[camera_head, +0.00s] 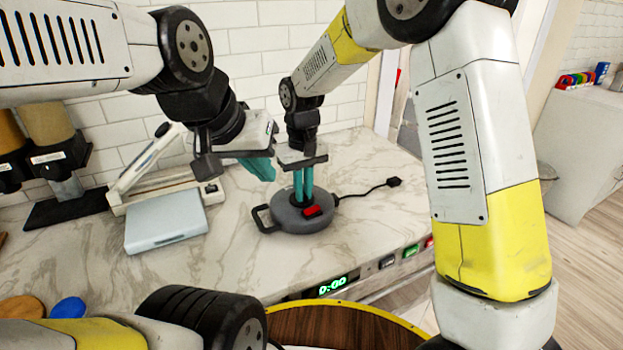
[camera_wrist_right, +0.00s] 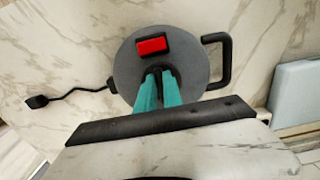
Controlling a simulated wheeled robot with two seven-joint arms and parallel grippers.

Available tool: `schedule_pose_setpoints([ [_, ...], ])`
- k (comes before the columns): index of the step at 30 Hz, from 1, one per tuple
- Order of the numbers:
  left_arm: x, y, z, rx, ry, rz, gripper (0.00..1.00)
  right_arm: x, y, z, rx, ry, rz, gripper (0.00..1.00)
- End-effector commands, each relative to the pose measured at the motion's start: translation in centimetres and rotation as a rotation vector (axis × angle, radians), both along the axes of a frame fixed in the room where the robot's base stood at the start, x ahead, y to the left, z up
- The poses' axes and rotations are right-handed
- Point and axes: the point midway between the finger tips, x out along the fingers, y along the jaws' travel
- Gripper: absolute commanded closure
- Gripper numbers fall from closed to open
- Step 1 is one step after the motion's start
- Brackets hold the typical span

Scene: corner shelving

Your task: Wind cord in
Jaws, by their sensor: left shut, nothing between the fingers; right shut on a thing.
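A round grey cord reel (camera_head: 292,222) lies flat on the marble counter, with a black loop handle (camera_head: 262,219) at its left and a red button (camera_head: 312,211) on top. A short black cord (camera_head: 362,191) runs out to the right and ends in a black plug (camera_head: 394,182); both also show in the right wrist view. My right gripper (camera_head: 304,198) points down with teal fingers shut on the dark hub (camera_wrist_right: 156,72) at the reel's centre; the fingers partly hide it. My left gripper (camera_head: 264,170) is shut and empty, above the counter left of the reel.
A pale blue-grey box (camera_head: 166,222) and a white device with a raised arm (camera_head: 150,165) stand left of the reel. Coffee-coloured dispensers (camera_head: 48,125) stand at the far left. The wall is close behind; the counter in front of the reel is clear.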

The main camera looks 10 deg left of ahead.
Motion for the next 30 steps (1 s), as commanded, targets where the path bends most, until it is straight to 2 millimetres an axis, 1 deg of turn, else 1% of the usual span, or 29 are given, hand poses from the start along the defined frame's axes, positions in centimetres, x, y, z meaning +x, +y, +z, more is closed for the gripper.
schedule_pose_setpoints([
  [30, 0.00, 0.00, 0.00, 0.000, 0.000, 0.000, 1.00, -0.03, 1.07, 0.13, 0.002, -0.002, -0.963, 1.00],
])
